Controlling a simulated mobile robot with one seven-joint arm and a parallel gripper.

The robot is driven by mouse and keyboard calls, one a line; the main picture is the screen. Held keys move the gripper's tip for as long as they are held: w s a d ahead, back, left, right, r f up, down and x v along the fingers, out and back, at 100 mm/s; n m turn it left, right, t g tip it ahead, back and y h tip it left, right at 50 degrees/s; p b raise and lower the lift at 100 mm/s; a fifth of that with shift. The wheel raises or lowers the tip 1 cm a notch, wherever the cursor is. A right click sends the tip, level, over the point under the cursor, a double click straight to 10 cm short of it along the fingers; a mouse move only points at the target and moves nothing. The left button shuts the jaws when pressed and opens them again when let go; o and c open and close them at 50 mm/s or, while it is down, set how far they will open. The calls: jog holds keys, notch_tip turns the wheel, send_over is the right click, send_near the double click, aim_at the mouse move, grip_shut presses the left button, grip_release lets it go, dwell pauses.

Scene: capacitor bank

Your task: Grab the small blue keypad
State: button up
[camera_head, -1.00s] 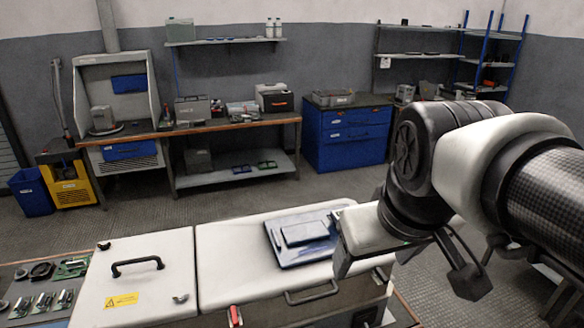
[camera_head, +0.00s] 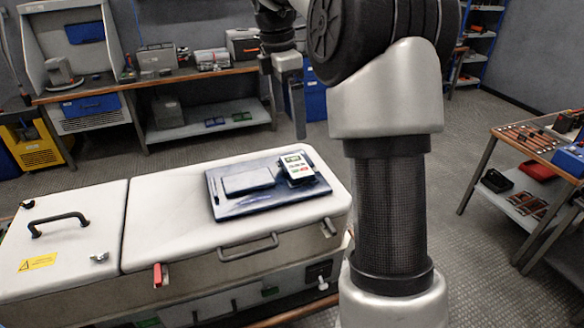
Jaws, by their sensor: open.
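A small keypad (camera_head: 297,166) with a white face, a green display and coloured buttons sits at the right end of a dark blue tray (camera_head: 232,208). Its body looks dark, and I cannot make out its colour well. The tray lies on the white lid of a long cabinet (camera_head: 165,217). My gripper (camera_head: 284,112) is open and empty, above and behind the keypad in the picture, with its fingers pointing down. It is clear of the keypad. My arm covers the area right of the gripper.
The lid has a black handle (camera_head: 58,224) at left. A tool table (camera_head: 535,148) stands at right. A workbench (camera_head: 165,82) runs along the back.

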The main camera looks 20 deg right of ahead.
aim_at(297, 165)
jog(key=f, duration=0.4)
jog(key=d+f+b, duration=0.1)
jog(key=f, duration=0.4)
jog(key=d+f, duration=0.1)
jog(key=f, duration=0.4)
jog(key=shift+r, duration=0.1)
jog(key=c, duration=1.1)
